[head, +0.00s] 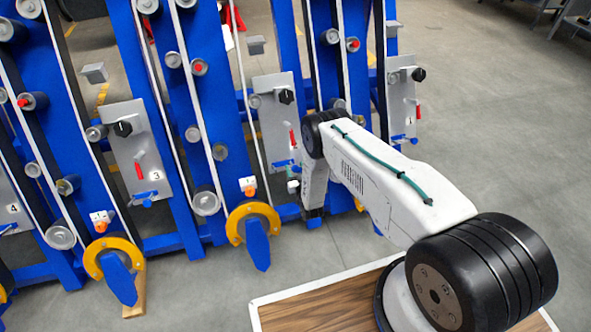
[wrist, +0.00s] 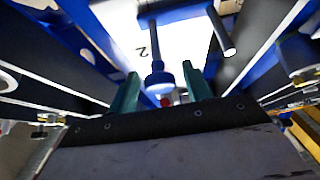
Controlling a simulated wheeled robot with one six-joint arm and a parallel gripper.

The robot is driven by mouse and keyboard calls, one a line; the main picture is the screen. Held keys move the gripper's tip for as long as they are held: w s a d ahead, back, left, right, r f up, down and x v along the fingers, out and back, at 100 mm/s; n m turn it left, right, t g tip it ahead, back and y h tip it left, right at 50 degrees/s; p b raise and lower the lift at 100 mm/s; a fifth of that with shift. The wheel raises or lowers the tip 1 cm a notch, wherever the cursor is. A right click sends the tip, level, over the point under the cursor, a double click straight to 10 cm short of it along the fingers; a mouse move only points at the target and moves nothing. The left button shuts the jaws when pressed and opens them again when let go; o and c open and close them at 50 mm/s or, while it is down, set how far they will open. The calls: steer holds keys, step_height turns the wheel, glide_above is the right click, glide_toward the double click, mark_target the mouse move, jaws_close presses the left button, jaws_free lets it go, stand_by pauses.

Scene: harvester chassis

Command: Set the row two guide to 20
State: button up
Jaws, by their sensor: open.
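In the wrist view, a pale plate marked 2 (wrist: 178,48) fills the upper middle. A dark blue round-headed peg (wrist: 157,78) stands out from it, between the two green fingers of my gripper (wrist: 160,85). The fingers are open, one on each side of the peg; whether either touches it I cannot tell. A small red part (wrist: 167,101) shows below the peg head. In the head view, the grey plate (head: 270,118) with a black knob (head: 286,96) and a red handle (head: 292,138) is beside my arm, which hides its lower right. No guide reading is legible.
Similar plates marked 3 (head: 125,155), 4 (head: 10,200) and 1 (head: 400,100) stand on blue frames with rollers and belts. A yellow wheel guard (head: 236,224) and an orange knob (head: 249,192) sit low. A dark rod (wrist: 221,32) juts close right of the fingers.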

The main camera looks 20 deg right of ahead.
jaws_close()
steer(key=shift+a, duration=0.5)
jaws_free()
steer(key=shift+s, duration=0.1)
steer(key=s, duration=0.7)
steer(key=shift+s, duration=0.35)
